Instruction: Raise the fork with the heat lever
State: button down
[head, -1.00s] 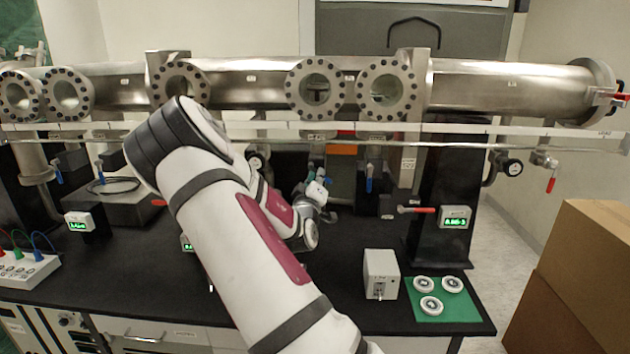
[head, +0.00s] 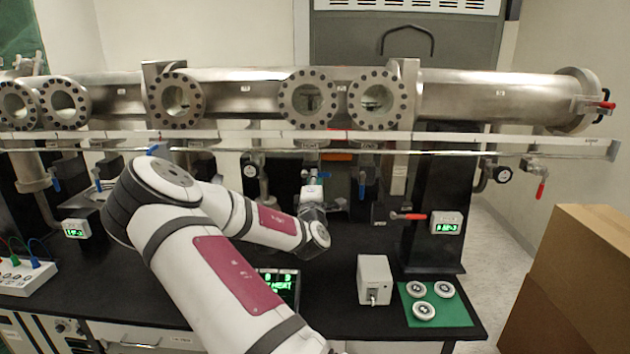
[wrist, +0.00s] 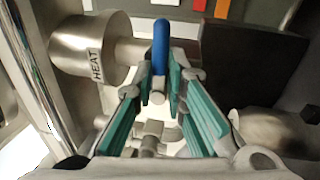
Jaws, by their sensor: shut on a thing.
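The heat lever (wrist: 160,42) is a blue handle at the top middle of the wrist view, beside a metal cylinder (wrist: 72,50) labelled HEAT. My gripper (wrist: 160,84) has its teal-padded fingers closed around the lower part of this handle. In the head view my gripper (head: 312,190) is under the long steel tube, small and partly hidden by my wrist. A dark shape, possibly the fork, shows inside the round window (head: 310,98) above it; its height is hard to tell.
The steel tube (head: 465,95) runs above a metal rail (head: 560,148). A black display (head: 283,284) with green text stands on the black bench. A grey box (head: 375,279) and a green mat (head: 452,312) with round parts are at right. Cardboard boxes (head: 575,270) stand beyond.

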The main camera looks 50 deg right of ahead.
jog(key=shift+w+r+n, duration=0.1)
jog(key=shift+r+n, duration=0.15)
jog(key=shift+n, duration=0.05)
jog(key=c, duration=1.6)
grip_release()
jog(key=shift+c, duration=0.2)
jog(key=shift+f, duration=0.1)
jog(key=v, duration=1.2)
jog(key=shift+f, duration=0.1)
